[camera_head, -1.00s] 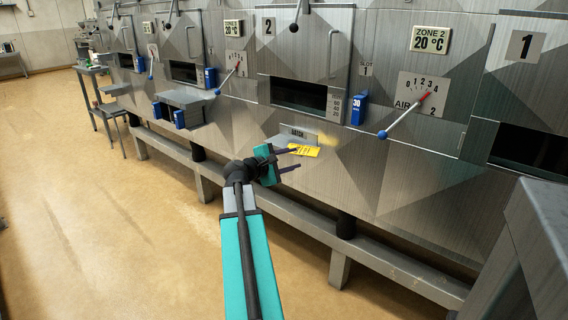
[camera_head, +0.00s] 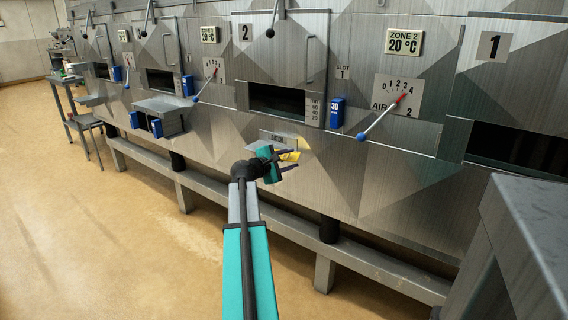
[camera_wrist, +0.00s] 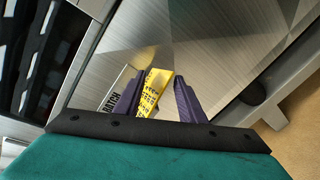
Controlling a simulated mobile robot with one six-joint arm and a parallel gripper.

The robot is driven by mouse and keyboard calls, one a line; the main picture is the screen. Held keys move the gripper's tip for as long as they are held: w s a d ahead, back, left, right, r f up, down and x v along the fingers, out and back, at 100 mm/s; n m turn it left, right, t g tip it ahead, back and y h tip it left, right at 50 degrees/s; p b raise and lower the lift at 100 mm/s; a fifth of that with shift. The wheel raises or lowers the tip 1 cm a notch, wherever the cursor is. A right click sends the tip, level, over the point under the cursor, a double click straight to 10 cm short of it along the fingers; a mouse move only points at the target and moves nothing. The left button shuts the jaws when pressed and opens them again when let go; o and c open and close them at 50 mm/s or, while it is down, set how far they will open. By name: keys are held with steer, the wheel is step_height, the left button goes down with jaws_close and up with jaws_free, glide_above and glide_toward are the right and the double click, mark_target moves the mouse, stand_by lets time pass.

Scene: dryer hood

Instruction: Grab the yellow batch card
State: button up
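The yellow batch card (camera_wrist: 153,92) carries dark print and sits at the holder labelled BATCH (camera_head: 279,138) on the steel dryer front. In the head view the card (camera_head: 291,156) is partly hidden behind my gripper (camera_head: 296,160). My gripper is open, its two dark purple fingers apart. In the wrist view the card shows between the fingers of my gripper (camera_wrist: 159,88), nearer the left finger. A gap shows between the card and the right finger. I cannot tell whether the left finger touches the card.
A lever with a blue knob (camera_head: 362,136) sticks out right of the holder. A blue block (camera_head: 337,112) sits in slot 1 above. A steel rail (camera_head: 270,220) runs low along the dryer. A steel table (camera_head: 530,225) stands close at right. The floor at left is clear.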

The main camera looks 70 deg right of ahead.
jaws_close()
steer(key=shift+s+a+f, duration=0.1)
steer(key=shift+a+f, duration=0.05)
stand_by(0.4)
steer(key=shift+a+f, duration=0.1)
steer(key=shift+a, duration=1)
jaws_free()
steer(key=shift+d, duration=0.1)
steer(key=shift+o, duration=0.3)
